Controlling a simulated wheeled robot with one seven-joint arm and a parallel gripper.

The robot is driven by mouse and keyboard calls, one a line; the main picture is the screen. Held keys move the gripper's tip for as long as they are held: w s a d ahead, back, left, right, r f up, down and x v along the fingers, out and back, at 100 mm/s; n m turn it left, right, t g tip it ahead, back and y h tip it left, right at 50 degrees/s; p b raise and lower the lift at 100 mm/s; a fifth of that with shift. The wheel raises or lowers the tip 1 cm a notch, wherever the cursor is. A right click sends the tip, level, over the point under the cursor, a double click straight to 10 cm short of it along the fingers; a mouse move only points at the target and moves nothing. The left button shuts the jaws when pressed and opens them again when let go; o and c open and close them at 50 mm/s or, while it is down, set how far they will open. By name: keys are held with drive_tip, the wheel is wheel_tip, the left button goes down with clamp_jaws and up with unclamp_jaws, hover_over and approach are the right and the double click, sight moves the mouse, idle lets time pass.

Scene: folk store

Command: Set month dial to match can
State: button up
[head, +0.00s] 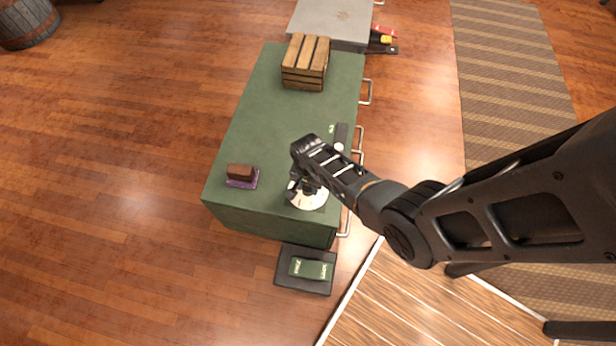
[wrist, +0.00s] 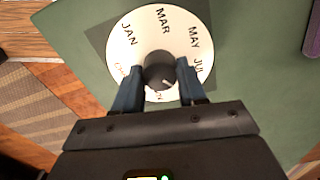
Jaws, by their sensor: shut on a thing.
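The month dial (wrist: 143,38) is a white disc with black month names; JAN, MAR, MAY and JUL read clearly in the wrist view, and the lower names are partly hidden. It also shows in the head view (head: 309,201), on the green counter near its front end. A dark round knob (wrist: 160,68) with a pale mark stands at its middle. My gripper (wrist: 158,80) has its two blue-grey fingers on either side of the knob, shut on it. In the head view my gripper (head: 306,184) is over the dial. I cannot make out a can.
The green counter (head: 272,118) bears a wooden crate (head: 305,62) at the far end and a brown block on a purple base (head: 242,177) left of the dial. A dark tray (head: 286,281) holding a green labelled item (head: 312,268) lies below the near end.

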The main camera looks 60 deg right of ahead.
drive_tip(key=shift+m, duration=1.2)
drive_tip(key=o, duration=1.1)
drive_tip(key=shift+c, duration=0.2)
drive_tip(key=shift+r+p, duration=1.45)
drive_tip(key=shift+r, duration=2.45)
